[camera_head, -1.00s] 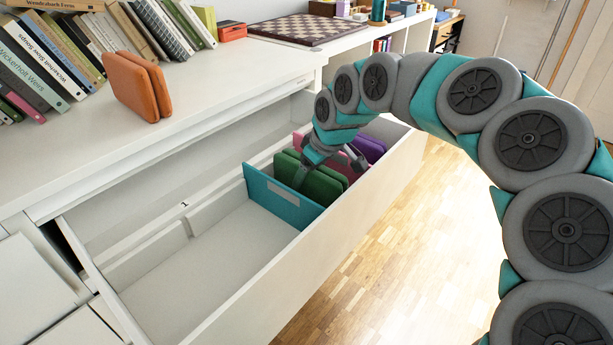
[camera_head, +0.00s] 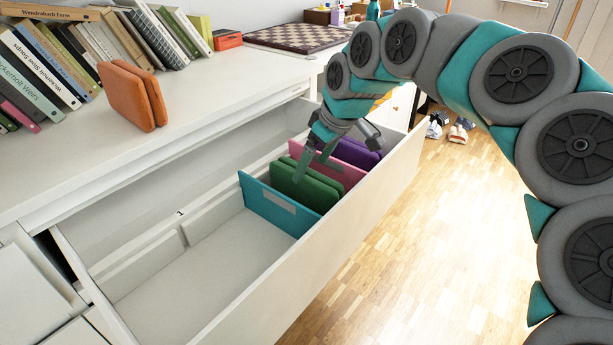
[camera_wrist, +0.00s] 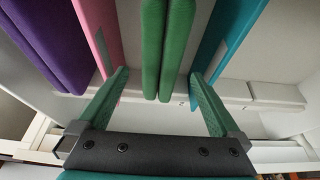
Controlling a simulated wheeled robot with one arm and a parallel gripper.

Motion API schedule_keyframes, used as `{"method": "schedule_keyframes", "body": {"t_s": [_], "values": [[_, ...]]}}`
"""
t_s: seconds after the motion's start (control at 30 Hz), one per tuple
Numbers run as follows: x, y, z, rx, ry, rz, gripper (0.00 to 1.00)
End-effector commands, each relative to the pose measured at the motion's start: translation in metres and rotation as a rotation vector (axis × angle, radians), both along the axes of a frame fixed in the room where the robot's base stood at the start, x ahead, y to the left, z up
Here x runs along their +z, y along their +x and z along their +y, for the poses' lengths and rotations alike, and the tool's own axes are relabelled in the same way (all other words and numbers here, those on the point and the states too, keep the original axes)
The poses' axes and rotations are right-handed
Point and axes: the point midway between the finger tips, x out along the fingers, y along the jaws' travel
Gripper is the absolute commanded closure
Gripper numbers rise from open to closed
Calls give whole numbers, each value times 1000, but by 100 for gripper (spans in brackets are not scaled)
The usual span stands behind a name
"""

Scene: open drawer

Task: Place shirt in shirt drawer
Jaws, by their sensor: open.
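Two folded green shirts (camera_head: 306,188) stand upright side by side in the open white drawer (camera_head: 225,262), between a teal divider (camera_head: 270,203) and a pink divider (camera_head: 350,176). They also show in the wrist view (camera_wrist: 166,50). Folded purple shirts (camera_head: 358,152) stand beyond the pink divider. Two folded orange shirts (camera_head: 133,97) stand on the dresser top. My gripper (camera_head: 312,172) is open over the green shirts. In the wrist view, its fingers (camera_wrist: 160,75) are spread on both sides of the green shirts, without visible grip.
Leaning books (camera_head: 60,60), a red box (camera_head: 227,39) and a chessboard (camera_head: 295,38) are on the dresser top (camera_head: 100,160). The drawer's near compartment is empty. Shoes (camera_head: 445,127) lie on the wooden floor.

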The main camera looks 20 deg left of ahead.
Motion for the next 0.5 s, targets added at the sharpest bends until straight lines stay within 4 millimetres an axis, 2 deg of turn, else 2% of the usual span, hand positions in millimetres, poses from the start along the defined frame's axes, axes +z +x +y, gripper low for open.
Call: {"method": "schedule_keyframes", "body": {"t_s": [0.03, 0.2, 0.5], "values": [[9, -1, -3, -1, 2, -4, 0], [28, -3, -11, -3, 1, 0, 0], [35, -5, -14, -1, 0, 0, 0]]}}
